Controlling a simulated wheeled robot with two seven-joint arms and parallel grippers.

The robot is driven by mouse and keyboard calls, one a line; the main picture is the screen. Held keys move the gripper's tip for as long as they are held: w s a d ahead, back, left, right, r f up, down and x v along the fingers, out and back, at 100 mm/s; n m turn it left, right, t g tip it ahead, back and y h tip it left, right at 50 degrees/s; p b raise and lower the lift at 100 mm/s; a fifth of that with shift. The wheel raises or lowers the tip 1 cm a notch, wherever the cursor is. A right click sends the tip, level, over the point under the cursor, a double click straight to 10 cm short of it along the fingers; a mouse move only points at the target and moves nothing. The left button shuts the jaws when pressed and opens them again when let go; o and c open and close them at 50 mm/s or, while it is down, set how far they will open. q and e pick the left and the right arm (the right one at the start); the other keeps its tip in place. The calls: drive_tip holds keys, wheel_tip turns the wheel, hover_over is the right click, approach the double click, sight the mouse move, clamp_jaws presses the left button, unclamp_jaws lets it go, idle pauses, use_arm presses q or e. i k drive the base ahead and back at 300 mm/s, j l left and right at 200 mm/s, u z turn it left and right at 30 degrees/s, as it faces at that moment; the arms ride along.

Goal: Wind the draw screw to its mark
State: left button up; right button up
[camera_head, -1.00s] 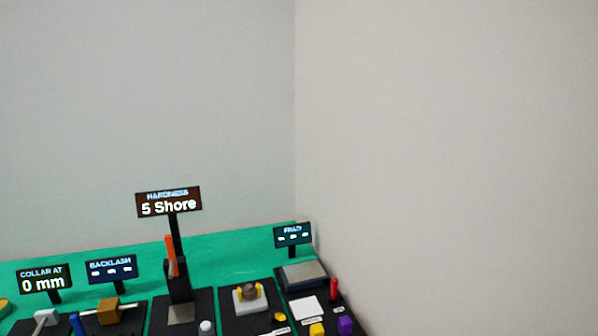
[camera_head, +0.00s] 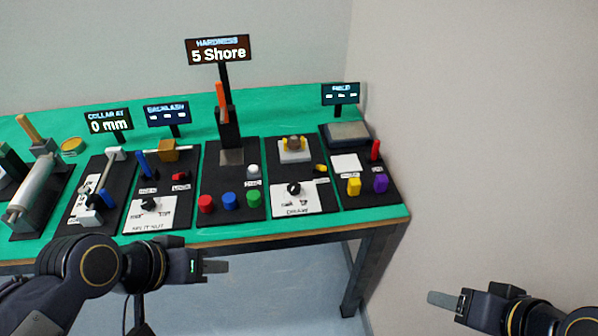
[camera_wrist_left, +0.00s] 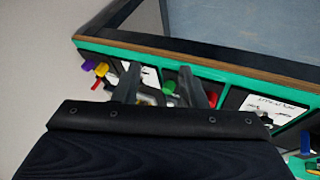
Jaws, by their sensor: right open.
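The board labelled DRAW (camera_head: 307,210) lies on the bench, right of centre in the head view. It carries a black knob (camera_head: 294,188) on a white dial plate, a yellow piece (camera_head: 320,168) and a grey block with a round brown part (camera_head: 294,144) at its far end. I cannot read the mark on the dial. My left gripper (camera_head: 226,266) is in front of the bench edge, apart from the boards; the left wrist view shows its two fingers (camera_wrist_left: 160,72) spread with nothing gripped. My right gripper (camera_head: 434,298) is open and empty, off the bench at lower right.
The green bench (camera_head: 340,224) has several black boards side by side. Left of DRAW are colored buttons (camera_head: 230,200) and the 5 Shore sign (camera_head: 218,52) on a post. The split nut board (camera_head: 148,220) is further left. A wall (camera_head: 480,140) closes the right side.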

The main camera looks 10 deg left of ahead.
sight(294, 188)
drive_tip(key=k+j+z, duration=0.1)
drive_tip(key=z, duration=0.25)
drive_tip(key=k+j+z, duration=0.1)
drive_tip(key=z, duration=0.25)
drive_tip(key=k+j+z, duration=0.15)
drive_tip(key=z, duration=0.2)
drive_tip(key=j, duration=0.1)
